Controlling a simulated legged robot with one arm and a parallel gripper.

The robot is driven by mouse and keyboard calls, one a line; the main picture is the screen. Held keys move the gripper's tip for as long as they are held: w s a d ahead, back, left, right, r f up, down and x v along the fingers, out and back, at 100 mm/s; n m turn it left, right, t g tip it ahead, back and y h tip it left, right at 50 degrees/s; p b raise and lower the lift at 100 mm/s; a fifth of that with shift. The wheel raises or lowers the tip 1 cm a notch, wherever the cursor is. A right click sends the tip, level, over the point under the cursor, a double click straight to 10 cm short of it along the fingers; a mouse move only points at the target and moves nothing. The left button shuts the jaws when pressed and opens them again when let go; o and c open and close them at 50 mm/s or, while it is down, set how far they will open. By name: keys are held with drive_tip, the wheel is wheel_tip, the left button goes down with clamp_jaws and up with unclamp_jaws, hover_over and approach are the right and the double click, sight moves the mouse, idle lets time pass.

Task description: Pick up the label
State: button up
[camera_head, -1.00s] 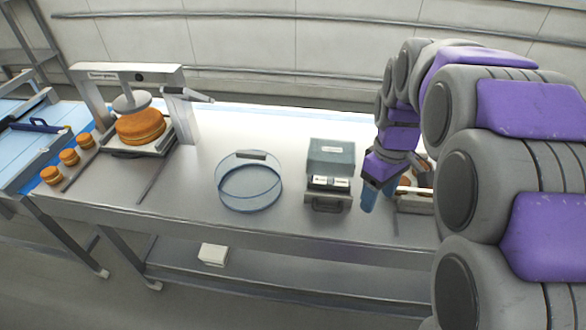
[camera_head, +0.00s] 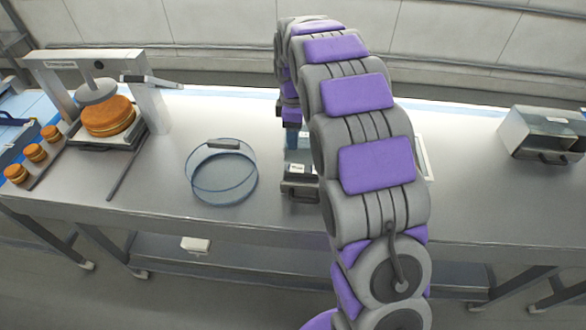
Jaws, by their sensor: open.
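A small white label (camera_head: 297,168) shows at the front of a grey dispenser box (camera_head: 299,190) on the steel table. My arm covers the right part of the box and whatever else lies in it. My gripper (camera_head: 291,142) hangs above the back of the box, near the label and apart from it as far as I can see. Its jaws are open, with blue fingers pointing down. The fingertips are small and partly hidden, and nothing shows between them.
A press (camera_head: 100,95) with a large orange-brown round (camera_head: 108,116) stands at the left, beside several small rounds (camera_head: 36,153). A grey metal box (camera_head: 541,134) stands at the right.

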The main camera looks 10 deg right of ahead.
hover_over(297, 168)
drive_tip(key=f, duration=0.7)
drive_tip(key=shift+w+b, duration=0.4)
drive_tip(key=f, duration=0.3)
drive_tip(key=f+b, duration=0.1)
drive_tip(key=shift+s+f, duration=0.3)
drive_tip(key=shift+s, duration=0.05)
drive_tip(key=shift+f, duration=0.25)
drive_tip(key=shift+f, duration=0.25)
drive_tip(key=c, duration=0.8)
